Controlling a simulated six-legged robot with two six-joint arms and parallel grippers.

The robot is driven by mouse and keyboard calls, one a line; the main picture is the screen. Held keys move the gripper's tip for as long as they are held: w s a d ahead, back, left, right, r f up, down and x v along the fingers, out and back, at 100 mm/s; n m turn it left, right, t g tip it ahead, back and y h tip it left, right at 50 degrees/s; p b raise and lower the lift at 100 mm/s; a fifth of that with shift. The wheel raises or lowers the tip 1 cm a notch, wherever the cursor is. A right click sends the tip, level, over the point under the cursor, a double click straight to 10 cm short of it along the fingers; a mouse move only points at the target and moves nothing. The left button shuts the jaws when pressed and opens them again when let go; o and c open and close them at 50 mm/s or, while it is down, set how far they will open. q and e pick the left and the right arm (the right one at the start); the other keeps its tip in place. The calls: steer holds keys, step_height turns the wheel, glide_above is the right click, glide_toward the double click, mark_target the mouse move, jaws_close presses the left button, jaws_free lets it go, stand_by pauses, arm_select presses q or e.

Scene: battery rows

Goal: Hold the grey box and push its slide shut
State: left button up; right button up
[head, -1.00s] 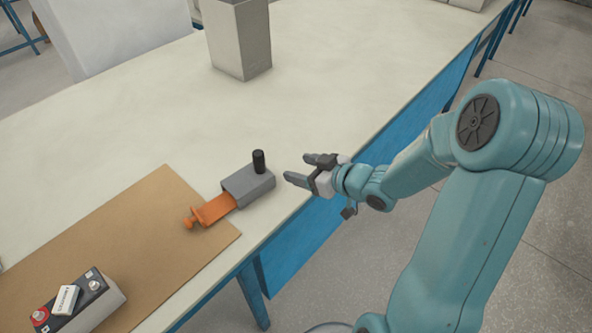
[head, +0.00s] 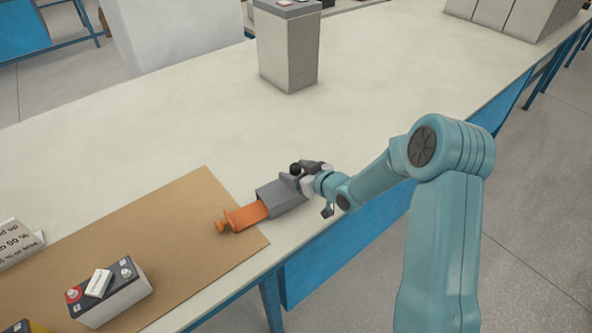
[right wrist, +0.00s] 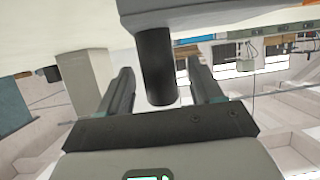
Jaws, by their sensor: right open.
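The grey box (head: 279,197) lies on the table near its front edge. Its orange slide (head: 246,215) sticks out of the left end, with a knob (head: 222,226) at its tip over the brown mat. A black post stands up from the box; in the right wrist view the post (right wrist: 156,66) is between the two fingers. My right gripper (head: 301,172) is at the right end of the box, around the post. Its fingers are open, with gaps to the post on both sides in the right wrist view (right wrist: 160,88). My left gripper is not in view.
A brown mat (head: 190,225) lies to the left, with a small battery (head: 115,298) on it. A tall grey battery (head: 288,50) stands at the back. A white sign (head: 18,248) is at the left edge. The table between is clear.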

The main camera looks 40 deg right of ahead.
jaws_close()
stand_by(1.0)
